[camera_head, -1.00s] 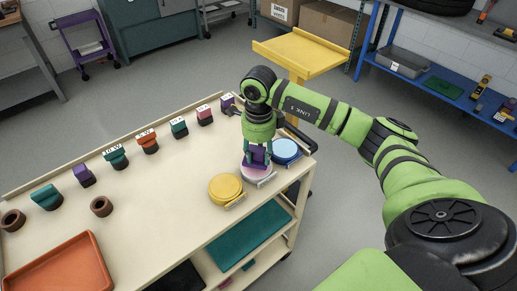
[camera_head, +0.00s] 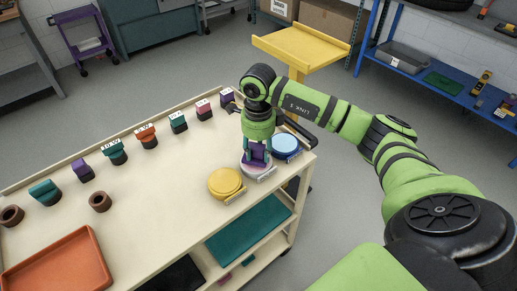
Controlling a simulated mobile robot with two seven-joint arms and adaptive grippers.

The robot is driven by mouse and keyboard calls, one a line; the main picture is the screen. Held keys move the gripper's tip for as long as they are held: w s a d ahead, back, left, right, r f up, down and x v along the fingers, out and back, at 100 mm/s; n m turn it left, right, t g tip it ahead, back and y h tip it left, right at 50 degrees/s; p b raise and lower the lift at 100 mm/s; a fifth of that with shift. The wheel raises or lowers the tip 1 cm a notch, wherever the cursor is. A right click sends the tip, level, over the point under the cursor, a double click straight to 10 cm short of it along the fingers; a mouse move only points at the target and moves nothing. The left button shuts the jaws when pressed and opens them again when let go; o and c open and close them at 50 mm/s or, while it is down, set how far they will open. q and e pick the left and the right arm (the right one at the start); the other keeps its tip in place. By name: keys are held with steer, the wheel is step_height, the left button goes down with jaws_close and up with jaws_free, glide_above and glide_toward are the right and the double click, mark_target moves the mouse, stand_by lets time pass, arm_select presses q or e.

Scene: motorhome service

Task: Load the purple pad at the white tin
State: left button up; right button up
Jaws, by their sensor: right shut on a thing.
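My right gripper (camera_head: 257,150) points down and is shut on the purple pad (camera_head: 257,157). The pad is directly over the white tin (camera_head: 250,171), a low round tin with a pale pinkish top near the cart's right end. The pad's lower edge overlaps the tin's top in the picture. I cannot tell whether it touches the tin's surface. The fingers hide part of the pad, and the pad and fingers hide part of the tin. My left gripper is not in view.
A yellow tin (camera_head: 225,183) and a blue tin (camera_head: 286,144) flank the white one closely. Several coloured blocks stand in a row along the cart's back edge. An orange tray (camera_head: 55,268) lies front left. The cart top's middle is clear.

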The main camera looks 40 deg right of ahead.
mark_target(258, 148)
steer(key=shift+f+b, duration=0.55)
steer(key=shift+f, duration=0.05)
stand_by(1.5)
steer(key=shift+r+p, duration=2.25)
steer(key=shift+r, duration=1.35)
